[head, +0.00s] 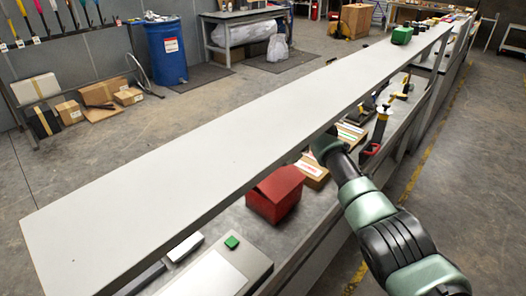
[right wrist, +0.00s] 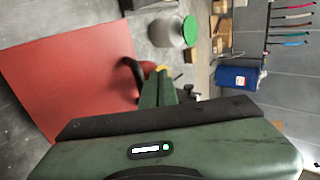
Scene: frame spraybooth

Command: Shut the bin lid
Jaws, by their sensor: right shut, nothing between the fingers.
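A red bin (head: 276,193) stands on the lower bench under the long grey shelf in the head view. Its upper part looks tilted; the shelf edge is close above it, and how far the lid is open is unclear. In the right wrist view a flat red panel (right wrist: 75,85), probably part of the bin, fills the left side. My right gripper (right wrist: 161,72) is shut and empty beside the panel's right edge, near a dark curved piece (right wrist: 133,75). Whether they touch is unclear. In the head view its fingers are hidden by the shelf. My left gripper is not in view.
The long grey shelf (head: 200,150) overhangs the bench. Cardboard boxes (head: 311,172) and yellow-black tools (head: 378,130) lie right of the bin. A green-lidded container (right wrist: 172,32) appears near my right fingers. A blue drum (head: 166,52) stands far off.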

